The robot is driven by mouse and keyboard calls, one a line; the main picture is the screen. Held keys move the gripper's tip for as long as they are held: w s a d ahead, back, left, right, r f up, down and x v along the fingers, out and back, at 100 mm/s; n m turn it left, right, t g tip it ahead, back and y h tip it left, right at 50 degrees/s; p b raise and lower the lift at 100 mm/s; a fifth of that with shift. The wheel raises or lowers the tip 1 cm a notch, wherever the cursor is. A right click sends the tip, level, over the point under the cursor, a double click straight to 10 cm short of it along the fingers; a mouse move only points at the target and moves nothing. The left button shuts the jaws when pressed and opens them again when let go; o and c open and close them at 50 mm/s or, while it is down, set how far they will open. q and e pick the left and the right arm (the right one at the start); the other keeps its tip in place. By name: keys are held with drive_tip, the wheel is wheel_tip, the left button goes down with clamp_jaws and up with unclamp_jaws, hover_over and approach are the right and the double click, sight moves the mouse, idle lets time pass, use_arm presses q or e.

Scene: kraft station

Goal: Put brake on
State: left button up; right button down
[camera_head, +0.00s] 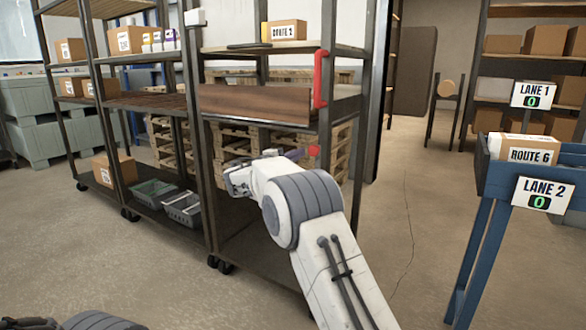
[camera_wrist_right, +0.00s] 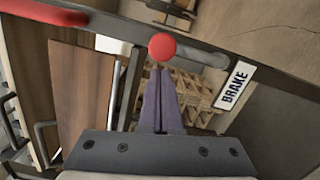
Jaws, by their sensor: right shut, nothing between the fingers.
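The brake lever is a grey bar with a round red knob (camera_wrist_right: 162,46) in the right wrist view, beside a white BRAKE label (camera_wrist_right: 235,85) on the cart's dark frame rail. In the head view the red knob (camera_head: 313,150) shows small beside the cart's near post. My right gripper (camera_head: 298,154) is shut and empty. Its purple fingertips (camera_wrist_right: 161,70) point at the knob and lie just below it in the wrist view; whether they touch it I cannot tell. The shelf cart (camera_head: 345,105) carries a red upright handle (camera_head: 320,80).
A brown board (camera_head: 250,105) lies on the cart's middle shelf, and a ROUTE 2 box (camera_head: 289,30) is on top. Stacked pallets (camera_head: 165,140) stand behind. A blue stand (camera_head: 475,250) with a ROUTE 6 box (camera_head: 528,150) is at right. Floor between cart and stand is free.

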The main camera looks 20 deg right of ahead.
use_arm(q)
drive_tip(key=shift+f+b, duration=0.55)
drive_tip(key=shift+f, duration=0.3)
use_arm(e)
drive_tip(key=shift+s+d+r+m, duration=0.1)
drive_tip(key=shift+s+d+m, duration=0.2)
drive_tip(key=shift+m, duration=0.2)
use_arm(q)
drive_tip(key=shift+w+a+r+p, duration=0.2)
drive_tip(key=shift+a+r+p, duration=0.05)
drive_tip(key=shift+r+p, duration=0.6)
drive_tip(key=shift+w+a+r+p, duration=0.15)
drive_tip(key=shift+a+r+p, duration=0.1)
drive_tip(key=shift+r+p, duration=0.55)
use_arm(e)
drive_tip(key=s+a, duration=0.2)
drive_tip(key=a, duration=0.9)
drive_tip(key=shift+s+a+f, duration=0.2)
drive_tip(key=shift+s+f, duration=0.15)
